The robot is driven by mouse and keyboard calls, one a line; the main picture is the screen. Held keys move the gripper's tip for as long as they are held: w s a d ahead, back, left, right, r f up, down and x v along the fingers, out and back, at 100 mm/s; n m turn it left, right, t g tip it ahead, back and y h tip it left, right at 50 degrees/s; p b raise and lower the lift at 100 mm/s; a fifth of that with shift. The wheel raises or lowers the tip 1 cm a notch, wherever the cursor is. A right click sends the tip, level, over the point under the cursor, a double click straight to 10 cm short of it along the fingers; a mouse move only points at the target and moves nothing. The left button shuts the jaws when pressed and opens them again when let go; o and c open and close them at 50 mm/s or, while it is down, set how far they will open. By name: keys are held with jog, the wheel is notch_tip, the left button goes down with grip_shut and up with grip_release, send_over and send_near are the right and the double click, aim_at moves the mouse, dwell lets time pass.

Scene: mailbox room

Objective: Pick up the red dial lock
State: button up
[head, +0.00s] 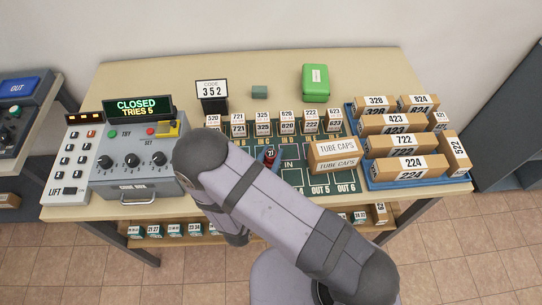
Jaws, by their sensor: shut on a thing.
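A small red object (271,154) with a dark face, which reads like 27, shows just above my arm near the middle of the table. It looks like the red dial lock, but it is small and its lower part is hidden behind my arm. A dark blue bit shows at its left side. My gripper cannot be made out; my arm bends at the left and its end runs out of sight behind the nearer arm link. Whether anything touches the red object cannot be seen.
A grey console (138,178) with dials reads CLOSED, TRIES 5. Small numbered boxes (286,121) line the green mat (293,152). Tube caps boxes (336,153) stand right, beside a blue tray (374,178) of cartons. A green case (315,83) is behind.

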aim_at(271, 153)
jog(key=shift+r+b, duration=0.35)
jog(key=shift+r, duration=4.45)
